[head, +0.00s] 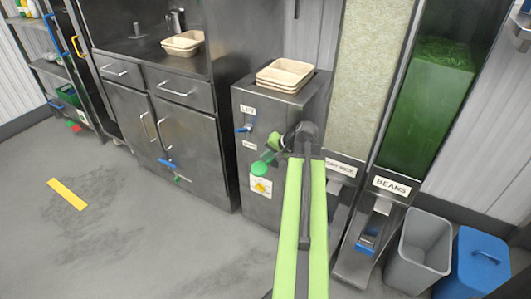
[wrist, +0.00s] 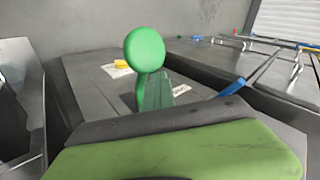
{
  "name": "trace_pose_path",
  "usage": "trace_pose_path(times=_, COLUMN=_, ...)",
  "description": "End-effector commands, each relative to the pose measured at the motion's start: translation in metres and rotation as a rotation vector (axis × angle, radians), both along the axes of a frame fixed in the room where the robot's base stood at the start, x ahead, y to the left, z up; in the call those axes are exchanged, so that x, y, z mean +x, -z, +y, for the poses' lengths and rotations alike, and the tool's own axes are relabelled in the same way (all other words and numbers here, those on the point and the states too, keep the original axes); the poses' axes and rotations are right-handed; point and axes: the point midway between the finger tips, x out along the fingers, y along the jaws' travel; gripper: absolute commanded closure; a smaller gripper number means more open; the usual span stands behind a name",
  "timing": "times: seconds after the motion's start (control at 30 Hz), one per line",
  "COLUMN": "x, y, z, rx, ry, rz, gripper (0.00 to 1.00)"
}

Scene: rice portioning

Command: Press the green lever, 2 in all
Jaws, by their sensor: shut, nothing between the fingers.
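The green lever (head: 259,168) has a round knob and sits on the front of a dark metal cabinet, above a white plate with a yellow knob. In the wrist view its round green knob (wrist: 144,49) stands near the middle, above the cabinet face. My gripper (head: 268,154) is shut and empty, just above and beside the green knob in the head view. In the wrist view my dark green fingers (wrist: 157,92) point toward the lever, partly over its lower part. I cannot tell whether they touch it.
The yellow knob (head: 260,187) is just below the lever. A blue lever (head: 244,128) is higher on the cabinet (head: 236,170). Stacked tan trays (head: 284,75) sit on top. The beans dispenser (head: 392,185), a grey bin (head: 418,252) and a blue bin (head: 472,266) stand right. Floor at left is clear.

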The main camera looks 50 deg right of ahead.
Motion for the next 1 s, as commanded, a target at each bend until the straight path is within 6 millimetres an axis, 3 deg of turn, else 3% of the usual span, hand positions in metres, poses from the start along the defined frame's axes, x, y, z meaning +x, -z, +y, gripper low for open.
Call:
trace_pose_path(times=0.77, x=-0.0004, y=0.004, z=0.0019, rx=0.001, ry=-0.002, rz=0.001, gripper=1.0)
trace_pose_path(times=1.0, x=0.0003, y=-0.0045, z=-0.0002, rx=0.001, ry=-0.002, rz=0.001, gripper=1.0)
